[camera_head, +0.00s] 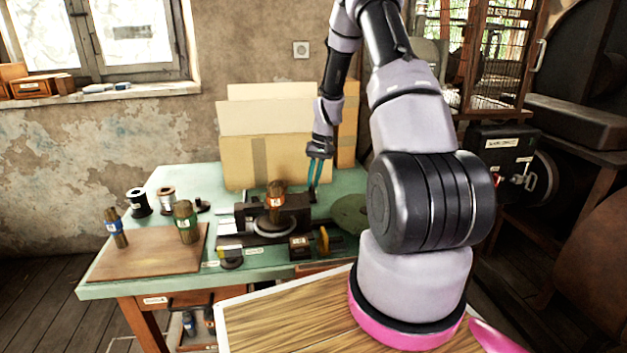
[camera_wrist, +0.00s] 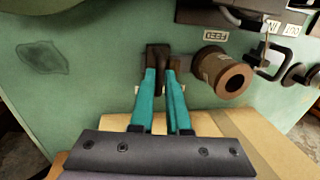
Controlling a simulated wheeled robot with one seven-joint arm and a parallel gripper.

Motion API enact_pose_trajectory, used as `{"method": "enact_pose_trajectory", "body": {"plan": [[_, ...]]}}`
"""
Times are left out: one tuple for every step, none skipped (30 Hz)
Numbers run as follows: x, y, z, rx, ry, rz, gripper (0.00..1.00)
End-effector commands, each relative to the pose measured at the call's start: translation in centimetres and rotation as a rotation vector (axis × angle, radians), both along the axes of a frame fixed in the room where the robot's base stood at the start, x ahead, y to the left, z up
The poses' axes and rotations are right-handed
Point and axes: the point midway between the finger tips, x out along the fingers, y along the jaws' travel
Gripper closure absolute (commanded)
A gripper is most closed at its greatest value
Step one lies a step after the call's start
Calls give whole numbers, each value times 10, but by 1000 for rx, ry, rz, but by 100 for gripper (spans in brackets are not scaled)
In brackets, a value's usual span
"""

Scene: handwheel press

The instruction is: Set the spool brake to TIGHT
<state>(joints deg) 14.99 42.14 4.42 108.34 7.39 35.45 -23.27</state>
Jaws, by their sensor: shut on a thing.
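My gripper (camera_head: 314,190) reaches down at the back of the green bench, right of the dark press. In the wrist view its teal fingers (camera_wrist: 161,80) are shut on a small dark lever (camera_wrist: 157,57) on a brown block. This looks like the spool brake, but the fingers hide part of it. A brown spool (camera_wrist: 226,76) is just right of the lever, apart from the fingers. A small label (camera_wrist: 215,36) appears upside down above that spool. I cannot make out a TIGHT mark or the lever's exact setting.
The press (camera_head: 280,213) with a brown-handled tool stands mid-bench. Cardboard (camera_head: 265,160) stands at the back, close to my gripper.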

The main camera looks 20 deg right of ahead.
Motion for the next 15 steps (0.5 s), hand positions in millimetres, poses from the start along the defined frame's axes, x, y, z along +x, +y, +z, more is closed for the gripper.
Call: {"method": "enact_pose_trajectory", "body": {"plan": [[0, 0, 0, 0, 0, 0, 100], [0, 0, 0, 0, 0, 0, 100], [0, 0, 0, 0, 0, 0, 100], [0, 0, 0, 0, 0, 0, 100], [0, 0, 0, 0, 0, 0, 100], [0, 0, 0, 0, 0, 0, 100], [0, 1, 0, 0, 0, 0, 100], [1, 2, 0, 0, 0, 1, 100], [1, 5, 0, 0, 0, 1, 100], [2, 9, 0, 0, 0, 2, 100], [3, 13, 0, 0, 0, 4, 100], [4, 20, 0, 1, 0, 4, 100], [5, 25, 0, 1, 0, 4, 100], [7, 31, 0, 1, 1, 5, 100], [8, 38, 0, 1, 1, 4, 100]]}}
